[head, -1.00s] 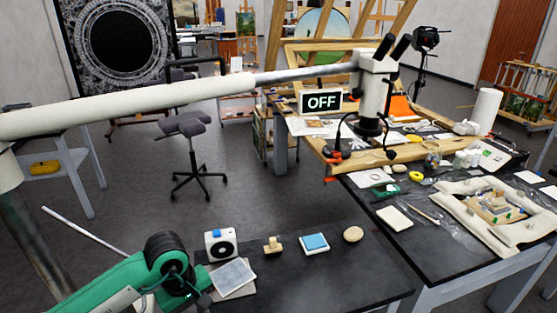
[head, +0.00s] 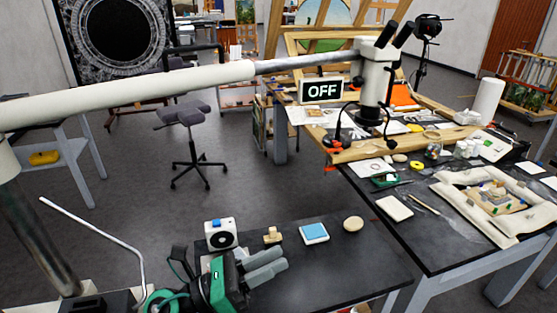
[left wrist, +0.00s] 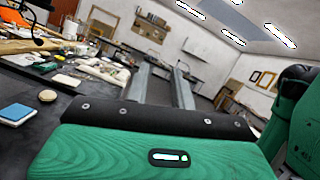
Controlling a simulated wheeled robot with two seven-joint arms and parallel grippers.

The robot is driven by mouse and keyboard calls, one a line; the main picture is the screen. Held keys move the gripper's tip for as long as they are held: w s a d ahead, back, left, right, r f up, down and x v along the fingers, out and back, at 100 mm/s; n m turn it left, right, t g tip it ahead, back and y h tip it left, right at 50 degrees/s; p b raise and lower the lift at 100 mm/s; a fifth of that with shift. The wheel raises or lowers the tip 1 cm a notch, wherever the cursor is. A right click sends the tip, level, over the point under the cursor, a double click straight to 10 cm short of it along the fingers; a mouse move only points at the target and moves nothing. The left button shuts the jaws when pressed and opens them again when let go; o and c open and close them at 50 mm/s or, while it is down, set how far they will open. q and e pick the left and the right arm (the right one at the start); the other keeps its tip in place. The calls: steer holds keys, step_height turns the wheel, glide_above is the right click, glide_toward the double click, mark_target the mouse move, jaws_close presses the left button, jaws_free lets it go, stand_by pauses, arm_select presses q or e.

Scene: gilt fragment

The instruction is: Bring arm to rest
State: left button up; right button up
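My left gripper (head: 283,262) shows at the bottom of the head view, green and black with two grey fingers. It is above the near dark table (head: 350,265), tilted, and its fingers point right. In the left wrist view the fingers (left wrist: 160,85) stand apart with nothing between them, so it is open and empty. It hides part of the pale flat pad (head: 207,262) beneath or behind it. My right gripper is in neither view.
A white box with a black dial (head: 221,235), a wooden stamp-like block (head: 272,235), a blue-topped pad (head: 314,232) and a round tan disc (head: 353,223) lie beyond the gripper. A microscope (head: 377,80) on a long boom crosses above. The near table's right part is clear.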

arm_select(q)
steer(key=w+a+n+t+y, duration=0.3)
steer(key=a+n+t+y, duration=0.3)
steer(key=n, duration=0.5)
steer(key=w+a+n+t+y, duration=0.2)
steer(key=a+n+t+y, duration=0.5)
steer(key=n, duration=0.5)
steer(key=s+a+f+n+g+y, duration=0.1)
steer(key=a+f+n+g+y, duration=0.1)
steer(key=a+f+n+y, duration=0.35)
steer(key=s+a+f+n+g+y, duration=0.1)
steer(key=a+f+n+g+y, duration=0.15)
steer(key=f+n, duration=0.6)
steer(key=s+f+n+g, duration=0.8)
steer(key=s+f+g, duration=0.5)
steer(key=s, duration=0.6)
steer(key=s+d+f+x, duration=0.1)
steer(key=s+x, duration=0.2)
steer(key=x, duration=1.2)
steer(key=s+x, duration=0.4)
steer(key=x, duration=1.1)
steer(key=s+a+f, duration=0.1)
steer(key=s+f, duration=0.9)
steer(key=f, duration=0.1)
steer(key=s+a+f+g, duration=0.1)
steer(key=s+a+f, duration=0.1)
steer(key=s+f, duration=0.7)
steer(key=shift+s+a+f+m, duration=0.3)
steer(key=shift+s+f, duration=0.1)
steer(key=shift+f, duration=0.5)
